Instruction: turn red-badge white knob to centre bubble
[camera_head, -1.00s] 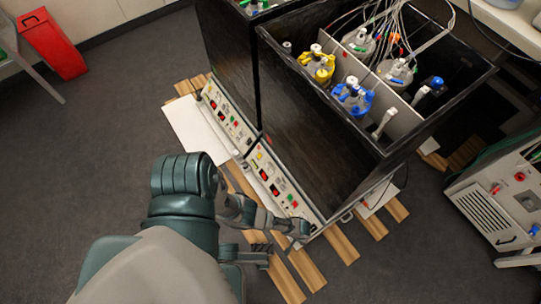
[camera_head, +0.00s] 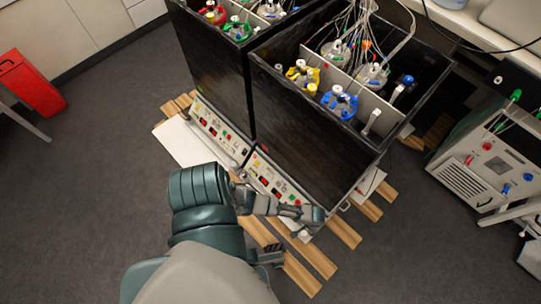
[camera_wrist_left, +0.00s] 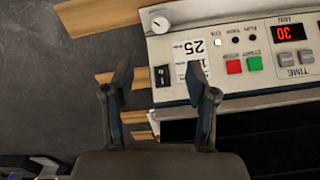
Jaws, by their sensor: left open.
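My left gripper (camera_head: 313,217) is at the front right corner of the nearer shaker bioreactor's control panel (camera_head: 270,177). In the left wrist view its two fingers (camera_wrist_left: 158,80) are apart, with nothing between them. A small round white knob (camera_wrist_left: 160,25) with a dark mark and a small red spot shows beyond the fingertips, at the panel's end. The gripper is apart from it. A small white round part (camera_head: 304,236) also shows below the gripper in the head view. I cannot make out a bubble level.
The panel has a black switch (camera_wrist_left: 162,76), red (camera_wrist_left: 233,67) and green (camera_wrist_left: 254,64) buttons, and a red display (camera_wrist_left: 288,33). Wooden slats (camera_head: 343,233) lie under the black box. A white machine (camera_head: 485,165) stands at right. Open grey floor lies around.

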